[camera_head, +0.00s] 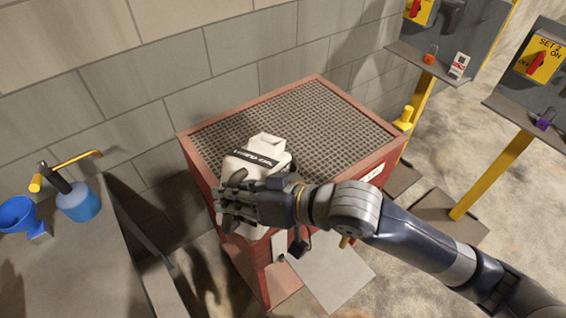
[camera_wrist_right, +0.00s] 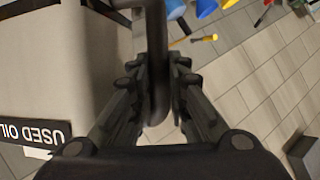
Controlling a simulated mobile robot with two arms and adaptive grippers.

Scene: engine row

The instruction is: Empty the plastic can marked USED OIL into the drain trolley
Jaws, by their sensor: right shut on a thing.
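The white plastic can (camera_head: 254,163) is at the front left edge of the red drain trolley (camera_head: 190,158), beside and partly over its dark grating top. The can looks tilted, and its dark label is in view; the wrist view shows the can (camera_wrist_right: 60,50) close up with the label USED OIL (camera_wrist_right: 35,132). My right gripper (camera_head: 232,203) is in front of the can and hides its lower part. In the right wrist view the gripper (camera_wrist_right: 158,105) has its fingers on either side of a dark handle bar, shut on the can. I cannot tell whether liquid flows. My left gripper is not in view.
A grey bench (camera_head: 85,262) at the left holds a blue funnel (camera_head: 17,213) and a blue oiler (camera_head: 78,203). A block wall stands behind the trolley. Yellow-posted panels (camera_head: 490,178) with red switches stand at the right. A grey flat plate (camera_head: 335,270) lies below the trolley's front.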

